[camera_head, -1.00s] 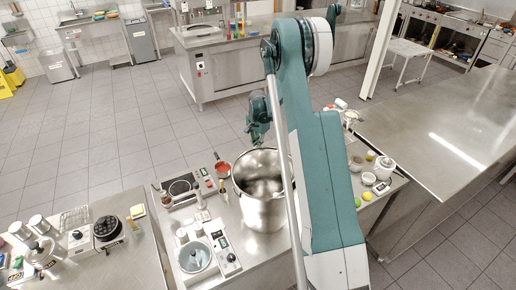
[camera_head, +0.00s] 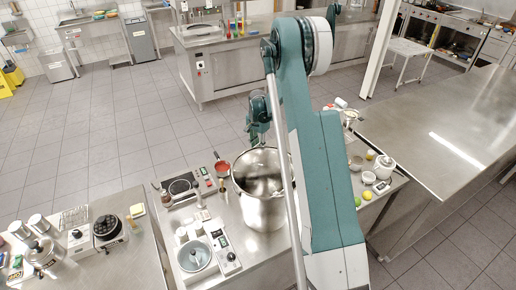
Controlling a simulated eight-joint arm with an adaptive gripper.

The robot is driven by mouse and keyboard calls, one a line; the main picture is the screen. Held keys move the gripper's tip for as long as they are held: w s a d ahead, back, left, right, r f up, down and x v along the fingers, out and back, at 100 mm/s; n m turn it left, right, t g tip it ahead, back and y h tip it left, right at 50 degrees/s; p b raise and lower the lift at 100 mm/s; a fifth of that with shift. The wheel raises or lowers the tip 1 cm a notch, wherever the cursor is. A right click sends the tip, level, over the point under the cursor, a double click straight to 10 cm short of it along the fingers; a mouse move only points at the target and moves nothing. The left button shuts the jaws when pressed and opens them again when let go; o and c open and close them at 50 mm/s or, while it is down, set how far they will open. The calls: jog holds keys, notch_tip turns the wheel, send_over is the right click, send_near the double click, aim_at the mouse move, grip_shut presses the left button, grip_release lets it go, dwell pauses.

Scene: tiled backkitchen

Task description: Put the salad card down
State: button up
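My gripper (camera_head: 257,136) hangs at the end of my teal arm, over the far rim of a large steel pot (camera_head: 262,207) as seen from the head camera. It is small and partly hidden by my own arm, so its fingers cannot be made out as open or shut. I cannot make out the salad card anywhere in the head view. Whether it is in the gripper or hidden behind my arm cannot be told.
The steel counter (camera_head: 265,246) around the pot holds a hotplate (camera_head: 181,187), a red saucepan (camera_head: 222,168) and a round-bowled device (camera_head: 194,256). Small jars and a green fruit (camera_head: 366,196) stand right of my arm. A bare steel table (camera_head: 430,125) lies at right.

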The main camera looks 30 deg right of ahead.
jog(key=shift+r, duration=0.2)
notch_tip(320, 180, up, 12)
jog(key=b, duration=0.2)
dwell(0.5)
jog(key=shift+a, duration=0.1)
dwell(0.5)
jog(key=s+a+r+n+t, duration=0.2)
jog(key=s+a+r+n, duration=0.1)
jog(key=s+a+r, duration=0.65)
jog(key=s+a+r+n+t, duration=0.1)
jog(key=s+a+r+n, duration=0.45)
jog(key=s+r, duration=0.7)
jog(key=s+a+n+t, duration=0.2)
jog(key=s+a, duration=0.4)
jog(key=s, duration=0.6)
jog(key=s+a+n+t, duration=0.2)
jog(key=s+a, duration=0.4)
jog(key=s, duration=0.7)
jog(key=shift+n, duration=0.55)
